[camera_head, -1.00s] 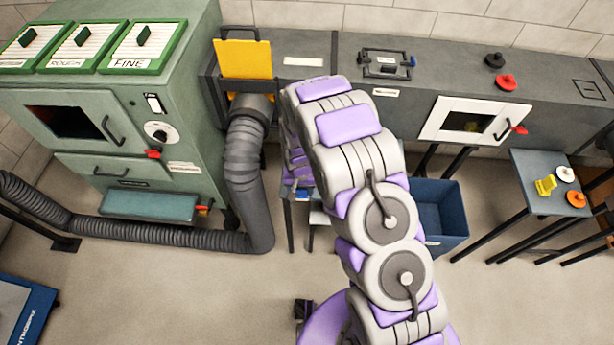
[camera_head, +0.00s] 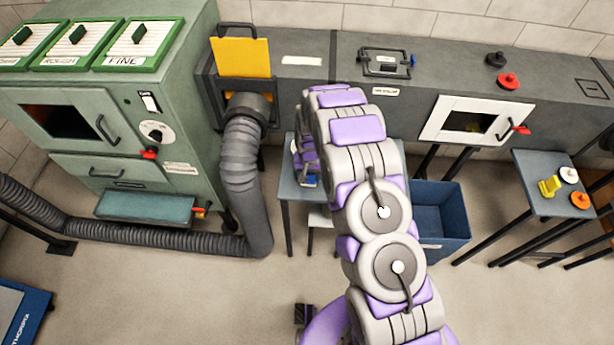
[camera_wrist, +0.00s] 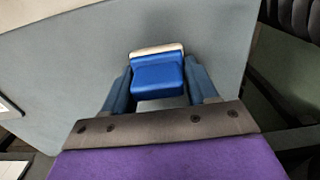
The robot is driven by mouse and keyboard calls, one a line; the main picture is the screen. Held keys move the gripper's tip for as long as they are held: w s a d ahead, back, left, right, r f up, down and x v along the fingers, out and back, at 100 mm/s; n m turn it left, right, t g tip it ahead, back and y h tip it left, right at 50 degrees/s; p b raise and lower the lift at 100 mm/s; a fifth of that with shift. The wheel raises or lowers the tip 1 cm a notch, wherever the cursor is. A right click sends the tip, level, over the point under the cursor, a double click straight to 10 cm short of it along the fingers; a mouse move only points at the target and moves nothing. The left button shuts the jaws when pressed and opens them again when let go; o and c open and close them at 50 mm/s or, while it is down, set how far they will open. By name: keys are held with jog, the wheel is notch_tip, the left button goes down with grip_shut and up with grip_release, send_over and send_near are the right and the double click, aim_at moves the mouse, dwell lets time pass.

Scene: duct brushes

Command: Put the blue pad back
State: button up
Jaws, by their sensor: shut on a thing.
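The blue pad (camera_wrist: 158,76) shows in the wrist view as a bright blue block with a pale layer along its far edge. My gripper (camera_wrist: 160,90) is shut on it, with one dark blue finger at each side. A grey-blue tabletop (camera_wrist: 215,45) lies beyond the pad; whether the pad touches it I cannot tell. In the head view my gripper (camera_head: 307,180) is over the small grey-blue table (camera_head: 290,188), left of my arm. My arm hides much of that table, and the pad is too small there to make out clearly.
A flexible hose (camera_head: 240,165) and a green cabinet (camera_head: 185,100) stand left. A blue bin (camera_head: 455,235) and a side table (camera_head: 535,205) with coloured knobs stand right.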

jog(key=shift+d+r, duration=0.15)
jog(key=shift+d, duration=0.8)
jog(key=o, duration=0.7)
jog(key=shift+a+f, duration=0.2)
jog(key=shift+c, duration=0.2)
jog(key=o, duration=0.4)
jog(key=shift+a, duration=0.95)
jog(key=shift+d, duration=0.7)
jog(key=shift+a+f, duration=0.1)
jog(key=shift+a, duration=0.2)
jog(key=shift+d, duration=0.1)
